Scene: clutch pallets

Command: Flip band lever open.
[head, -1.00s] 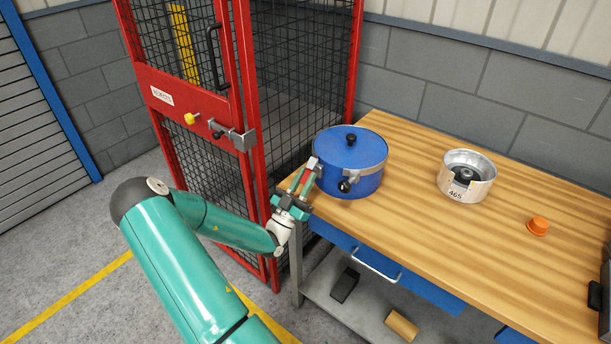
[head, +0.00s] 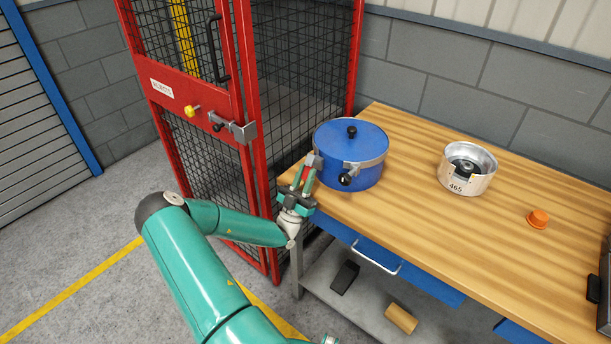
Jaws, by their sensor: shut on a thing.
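A blue round drum (head: 347,175) with a flat blue lid and a black knob on top stands upright on the left end of the wooden bench. A grey metal band (head: 372,163) runs round it under the lid, with a black-ended fitting (head: 345,180) at the front. My gripper (head: 314,168) is at the drum's left front side, its fingers pointing up. It is shut on what looks like the grey end of the band lever (head: 316,160), close to the drum wall. The fingers hide most of the lever, so its exact angle is unclear.
A silver tin marked 465 (head: 467,170) and an orange cap (head: 537,219) stand on the bench (head: 430,225) to the right. A red mesh cage (head: 260,140) stands close on the left. A dark block and a tan roll lie on the shelf below.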

